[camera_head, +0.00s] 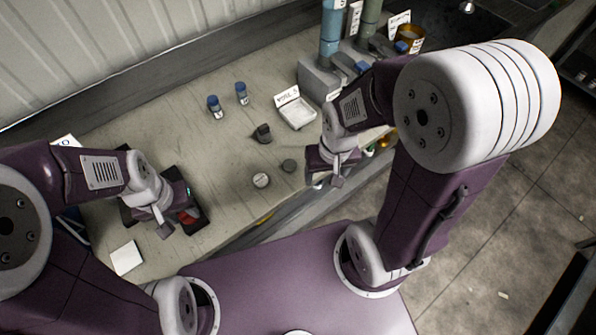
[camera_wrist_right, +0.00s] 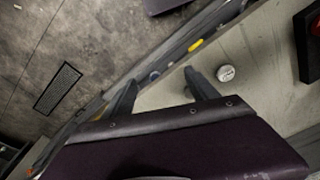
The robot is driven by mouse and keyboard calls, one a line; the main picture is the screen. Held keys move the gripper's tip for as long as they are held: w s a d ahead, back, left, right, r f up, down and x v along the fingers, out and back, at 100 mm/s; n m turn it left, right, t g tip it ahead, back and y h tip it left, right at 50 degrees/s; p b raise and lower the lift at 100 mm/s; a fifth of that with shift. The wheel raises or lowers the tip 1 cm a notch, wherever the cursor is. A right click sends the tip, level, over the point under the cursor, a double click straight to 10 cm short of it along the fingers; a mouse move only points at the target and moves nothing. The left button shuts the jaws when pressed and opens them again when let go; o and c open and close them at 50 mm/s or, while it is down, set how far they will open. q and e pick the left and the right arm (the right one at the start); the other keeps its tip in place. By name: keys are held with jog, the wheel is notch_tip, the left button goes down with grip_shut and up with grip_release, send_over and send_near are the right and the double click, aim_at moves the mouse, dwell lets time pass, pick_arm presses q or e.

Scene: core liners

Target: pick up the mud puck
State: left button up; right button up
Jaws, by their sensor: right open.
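A small dark grey round disc (camera_head: 289,166), which looks like the mud puck, lies flat on the bench in the head view. A paler disc with a marked top (camera_head: 261,180) lies to its left; it also shows in the right wrist view (camera_wrist_right: 226,73), just beyond one fingertip. My right gripper (camera_head: 328,182) is open and empty, to the right of the grey disc near the bench's front edge.
A white labelled dish (camera_head: 297,112) sits behind the discs. A dark block (camera_head: 263,133) and two blue-capped vials (camera_head: 215,106) (camera_head: 241,93) stand to its left. A grey rack (camera_head: 318,82) with tall tubes stands at the back right. A white card (camera_head: 126,258) lies at front left.

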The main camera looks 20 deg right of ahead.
jog(key=w+r+m, duration=0.1)
jog(key=w+m, duration=0.3)
jog(key=m, duration=0.1)
jog(key=m+g+b, duration=0.1)
jog(key=m+b, duration=0.1)
jog(key=m, duration=0.3)
send_near(289, 165)
jog(key=shift+w+d+p, duration=0.1)
jog(key=shift+w+p, duration=0.05)
jog(key=shift+p, duration=0.2)
jog(key=shift+s+d+f, duration=0.1)
jog(key=shift+s+f, duration=0.1)
jog(key=shift+f, duration=1)
jog(key=shift+w+f, duration=0.2)
jog(key=shift+f, duration=0.3)
jog(key=f, duration=0.3)
jog(key=f+p, duration=0.1)
jog(key=shift+s+a+f, duration=0.2)
jog(key=shift+a+f, duration=0.1)
jog(key=shift+f, duration=0.05)
jog(key=shift+w+f, duration=0.1)
jog(key=shift+f, duration=0.15)
pick_arm(q)
jog(key=shift+f, duration=0.65)
pick_arm(e)
jog(key=c, duration=1.5)
